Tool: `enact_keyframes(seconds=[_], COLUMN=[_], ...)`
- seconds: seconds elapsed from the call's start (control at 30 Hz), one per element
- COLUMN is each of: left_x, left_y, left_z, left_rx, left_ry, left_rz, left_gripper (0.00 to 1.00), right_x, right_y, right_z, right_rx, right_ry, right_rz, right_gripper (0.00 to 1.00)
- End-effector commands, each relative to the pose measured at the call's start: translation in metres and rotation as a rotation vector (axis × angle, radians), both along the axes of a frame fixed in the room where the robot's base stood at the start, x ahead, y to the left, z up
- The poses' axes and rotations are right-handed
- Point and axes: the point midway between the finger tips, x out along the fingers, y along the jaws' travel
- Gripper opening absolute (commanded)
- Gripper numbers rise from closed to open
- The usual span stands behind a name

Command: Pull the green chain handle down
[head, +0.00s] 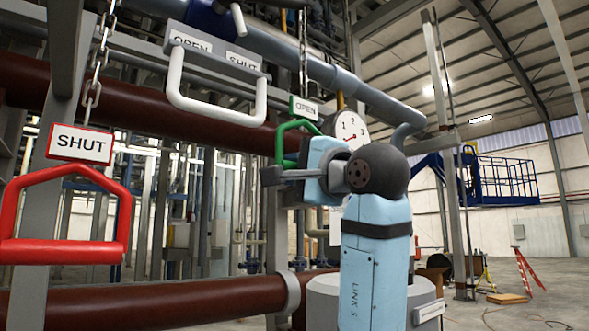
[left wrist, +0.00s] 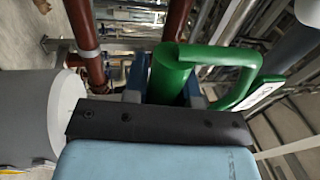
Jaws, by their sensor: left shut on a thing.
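The green chain handle (head: 284,138) hangs under a green-edged OPEN sign (head: 304,108) on a chain near the middle of the head view. My left gripper (head: 272,175) is shut on the handle's lower bar. In the left wrist view the green handle (left wrist: 172,72) shows large, its bar end between the fingers of my left gripper (left wrist: 165,90). My wrist hides part of the handle in the head view. My right gripper is not in view.
A red handle (head: 65,250) with a SHUT sign (head: 80,144) hangs at the left. A white handle (head: 215,108) under OPEN and SHUT labels hangs higher up. A dial gauge (head: 346,130) is just behind my wrist. Brown pipes (head: 140,106) run behind.

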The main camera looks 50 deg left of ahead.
Motion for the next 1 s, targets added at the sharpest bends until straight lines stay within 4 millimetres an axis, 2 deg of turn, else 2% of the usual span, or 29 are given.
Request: enact_keyframes(seconds=[0.03, 0.2, 0.4, 0.5, 0.63, 0.97, 1.0], left_x=[0.000, 0.000, 0.000, 0.000, -0.001, -0.001, -0.001], left_y=[0.000, -0.001, -0.001, -0.001, 0.000, 0.000, 0.000], left_z=[-0.020, -0.064, -0.112, -0.128, -0.136, -0.139, -0.139], left_rx=[-0.003, -0.003, -0.004, -0.004, -0.003, -0.008, -0.008], left_ry=[0.001, 0.001, 0.001, 0.001, -0.001, 0.000, 0.000], left_rz=[-0.001, -0.003, -0.002, -0.002, 0.000, 0.001, 0.001], left_gripper=[0.00, 0.00, 0.00, 0.00, 0.00, 0.00, 0.34], right_x=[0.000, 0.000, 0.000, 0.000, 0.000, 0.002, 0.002], right_y=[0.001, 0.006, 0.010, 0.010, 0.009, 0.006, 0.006], right_z=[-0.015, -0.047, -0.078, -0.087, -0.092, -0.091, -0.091], right_rx=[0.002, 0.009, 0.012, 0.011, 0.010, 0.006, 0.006], right_ry=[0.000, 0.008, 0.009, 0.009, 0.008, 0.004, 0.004], right_rz=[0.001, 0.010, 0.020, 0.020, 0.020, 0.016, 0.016], right_gripper=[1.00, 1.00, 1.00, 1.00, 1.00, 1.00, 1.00])
